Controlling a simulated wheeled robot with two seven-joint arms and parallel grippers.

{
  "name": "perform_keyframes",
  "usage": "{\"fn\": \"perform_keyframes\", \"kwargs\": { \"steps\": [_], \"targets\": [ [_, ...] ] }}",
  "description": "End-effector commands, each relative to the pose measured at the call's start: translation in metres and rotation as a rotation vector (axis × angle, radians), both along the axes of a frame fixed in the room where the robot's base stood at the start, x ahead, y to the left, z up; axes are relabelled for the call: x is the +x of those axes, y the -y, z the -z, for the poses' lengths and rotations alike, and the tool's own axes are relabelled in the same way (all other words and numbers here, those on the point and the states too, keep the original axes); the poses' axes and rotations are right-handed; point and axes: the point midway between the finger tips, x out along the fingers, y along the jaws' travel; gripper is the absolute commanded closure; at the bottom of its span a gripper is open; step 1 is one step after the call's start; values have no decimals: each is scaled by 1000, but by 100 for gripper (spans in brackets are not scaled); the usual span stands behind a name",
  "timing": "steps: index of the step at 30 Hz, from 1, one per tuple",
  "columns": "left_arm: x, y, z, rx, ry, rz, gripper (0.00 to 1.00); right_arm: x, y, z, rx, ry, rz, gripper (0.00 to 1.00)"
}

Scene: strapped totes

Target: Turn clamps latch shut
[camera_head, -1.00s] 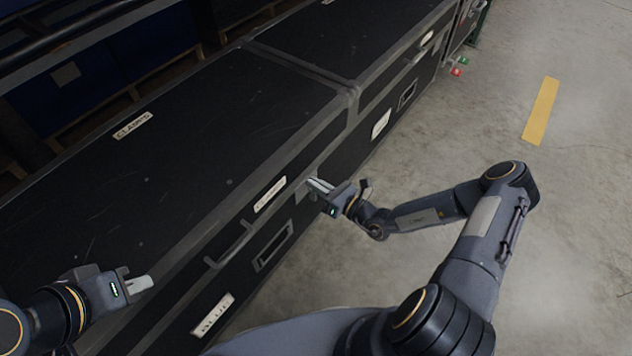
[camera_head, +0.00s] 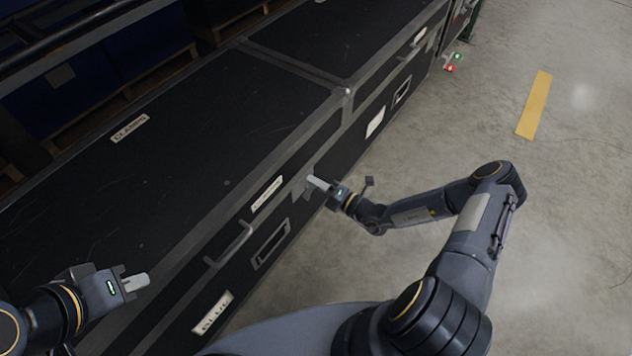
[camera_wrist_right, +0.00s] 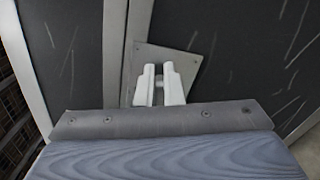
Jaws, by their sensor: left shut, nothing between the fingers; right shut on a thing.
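The clamps tote is a large black case with grey edging (camera_head: 150,205). Its lid carries a label that seems to read CLAMPS (camera_head: 130,128). The latch (camera_head: 306,189) sits on the front side, right of a front label; its grey plate (camera_wrist_right: 147,62) shows in the right wrist view. My right gripper (camera_head: 318,183) is at the latch, its light fingers closed on the latch's small turning part (camera_wrist_right: 158,92), which the fingers mostly hide. My left gripper (camera_head: 136,282) is shut and empty over the lid's near left part.
A handle (camera_head: 230,243) and a lower label (camera_head: 212,313) are on the case's front. A second black case (camera_head: 350,40) adjoins it at the far end. Small red and green items (camera_head: 449,68) lie beyond.

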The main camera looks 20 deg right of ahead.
Motion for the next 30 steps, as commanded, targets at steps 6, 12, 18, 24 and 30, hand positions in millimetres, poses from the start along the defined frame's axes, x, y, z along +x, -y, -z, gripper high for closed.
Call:
{"fn": "perform_keyframes", "kwargs": {
  "steps": [6,12,18,24,30],
  "targets": [
    [0,0,3,0,0,0,100,1,1,5,124,-98,0,100],
    [0,0,4,0,0,0,100,1,1,8,203,-159,1,100],
    [0,0,5,0,0,0,100,1,1,9,244,-191,1,100],
    [0,0,5,0,0,0,100,1,1,9,257,-202,1,100],
    [0,0,5,0,0,0,100,1,1,9,257,-202,1,100]
  ]
}}
